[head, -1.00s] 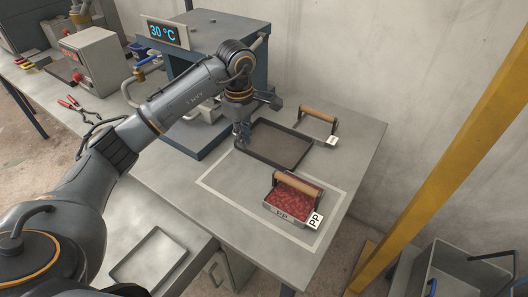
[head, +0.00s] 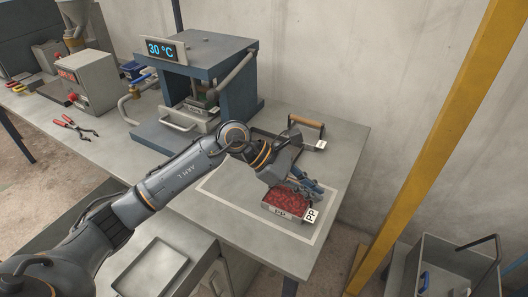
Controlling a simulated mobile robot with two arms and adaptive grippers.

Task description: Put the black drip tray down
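My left gripper (head: 312,190) is over the tray of red pellets labelled PP (head: 285,204), apart from the drip tray. Its fingers are low over the pellet tray, where its wooden handle is hidden from sight. I cannot tell whether they are closed on that handle. My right gripper is out of view.
The blue press with the 30 °C display (head: 210,55) is at the back. A grey tray (head: 152,268) lies lower front left. The marked bench area left of the pellet tray is clear.

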